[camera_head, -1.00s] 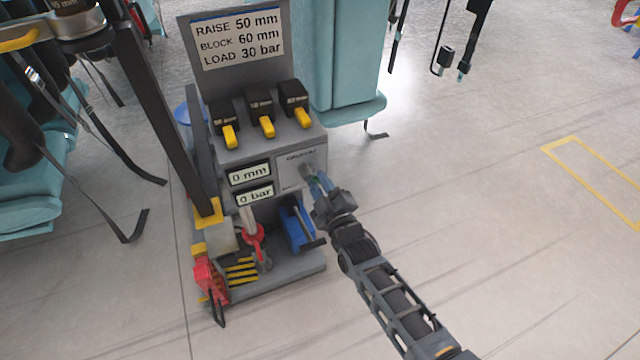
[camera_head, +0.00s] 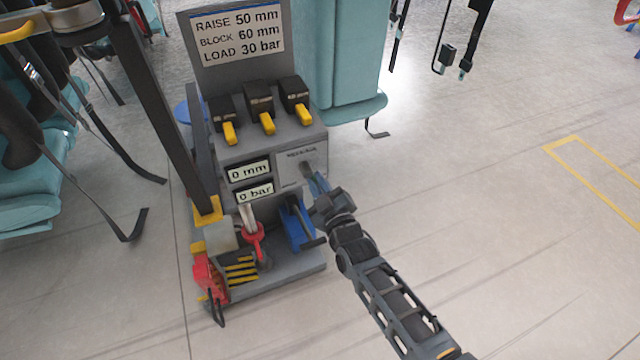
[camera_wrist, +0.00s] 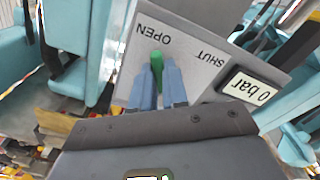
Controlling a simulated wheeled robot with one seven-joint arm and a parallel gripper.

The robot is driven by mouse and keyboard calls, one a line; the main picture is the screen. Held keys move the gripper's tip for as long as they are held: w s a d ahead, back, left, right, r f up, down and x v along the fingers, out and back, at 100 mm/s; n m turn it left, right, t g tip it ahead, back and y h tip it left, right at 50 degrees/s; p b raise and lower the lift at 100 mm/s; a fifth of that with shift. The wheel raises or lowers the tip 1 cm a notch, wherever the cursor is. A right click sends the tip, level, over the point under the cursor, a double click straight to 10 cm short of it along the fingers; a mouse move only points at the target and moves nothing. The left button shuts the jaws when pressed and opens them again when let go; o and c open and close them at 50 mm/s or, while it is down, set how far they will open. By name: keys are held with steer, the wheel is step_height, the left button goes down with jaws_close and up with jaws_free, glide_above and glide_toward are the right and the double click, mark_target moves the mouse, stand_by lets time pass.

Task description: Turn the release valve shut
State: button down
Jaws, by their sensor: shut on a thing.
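The release valve's green handle (camera_wrist: 156,72) shows in the wrist view on a light grey plate (camera_wrist: 190,50) marked OPEN and SHUT. The handle lies between the two blue fingers of my gripper (camera_wrist: 161,85), which is shut on it. In the wrist view the handle's visible end lies nearer the word OPEN than SHUT. In the head view my gripper (camera_head: 318,186) reaches the plate (camera_head: 302,158) on the right of the grey stand's front. There the fingers and wrist hide most of the handle.
The grey stand (camera_head: 262,150) carries three black blocks with yellow levers (camera_head: 267,123) and displays reading 0 mm (camera_head: 249,172) and 0 bar (camera_head: 255,192). A blue pump (camera_head: 297,228) and red-handled tool (camera_head: 254,240) sit below. Teal seats (camera_head: 345,60) stand behind; floor is clear at right.

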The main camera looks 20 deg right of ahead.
steer(key=a+m, duration=0.1)
steer(key=m, duration=0.1)
steer(key=m+b, duration=0.1)
steer(key=m, duration=0.2)
steer(key=a+m, duration=0.1)
steer(key=m, duration=0.2)
steer(key=shift+a+f+b, duration=0.3)
steer(key=m, duration=0.3)
steer(key=a+m, duration=0.1)
steer(key=shift+a+r+m, duration=0.1)
steer(key=shift+r+m, duration=0.15)
steer(key=shift+m, duration=0.05)
steer(key=shift+a+r+m, duration=0.15)
steer(key=shift+a+m, duration=0.05)
steer(key=shift+m, duration=0.5)
steer(key=shift+a+r+m, duration=0.1)
steer(key=shift+a+m, duration=0.05)
steer(key=shift+m, duration=0.55)
steer(key=c, duration=1.1)
jaws_free()
steer(key=shift+c, duration=0.2)
steer(key=s+p, duration=0.1)
steer(key=s, duration=0.7)
